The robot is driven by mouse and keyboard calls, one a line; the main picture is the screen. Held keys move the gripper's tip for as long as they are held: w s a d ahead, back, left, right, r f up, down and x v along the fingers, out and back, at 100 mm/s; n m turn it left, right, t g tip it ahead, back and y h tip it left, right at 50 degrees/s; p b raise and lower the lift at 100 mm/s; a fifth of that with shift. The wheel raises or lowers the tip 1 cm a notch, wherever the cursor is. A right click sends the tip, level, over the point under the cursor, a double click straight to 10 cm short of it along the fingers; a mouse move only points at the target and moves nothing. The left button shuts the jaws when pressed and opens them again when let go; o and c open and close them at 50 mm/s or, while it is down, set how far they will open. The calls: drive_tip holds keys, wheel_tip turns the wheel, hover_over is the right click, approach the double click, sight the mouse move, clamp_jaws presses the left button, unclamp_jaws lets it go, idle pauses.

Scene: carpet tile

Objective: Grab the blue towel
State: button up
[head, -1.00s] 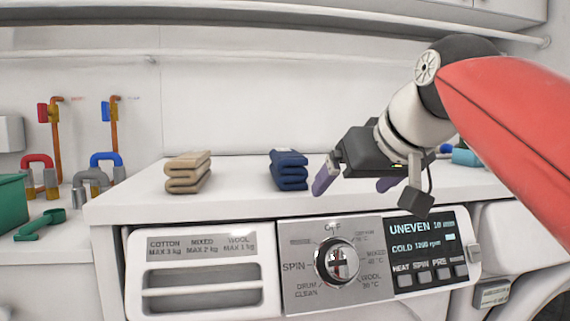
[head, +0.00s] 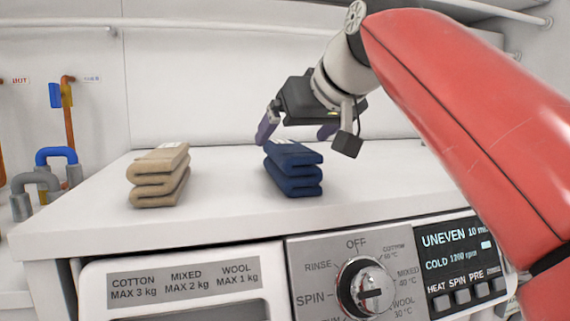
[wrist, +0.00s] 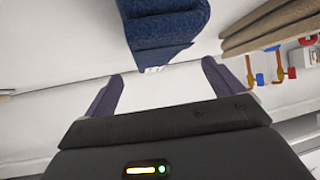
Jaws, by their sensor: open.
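The blue towel (head: 292,170) is folded in a stack on top of the white washing machine, right of the beige towel. My gripper (head: 298,133) is open, just above and behind the blue towel in the head view, with one purple finger on each side. In the wrist view the blue towel (wrist: 166,28) lies beyond the open fingertips (wrist: 158,80), between their lines. Nothing is between the fingers, and they look apart from the towel.
A folded beige towel (head: 160,175) sits to the left on the machine top (head: 225,205). The top between the towels is clear.

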sight(290, 146)
drive_tip(key=x, duration=0.5)
drive_tip(key=shift+w+d+f, duration=0.15)
drive_tip(key=shift+d+f, duration=0.05)
drive_tip(key=shift+d, duration=0.1)
drive_tip(key=shift+c, duration=0.4)
drive_tip(key=c, duration=1.5)
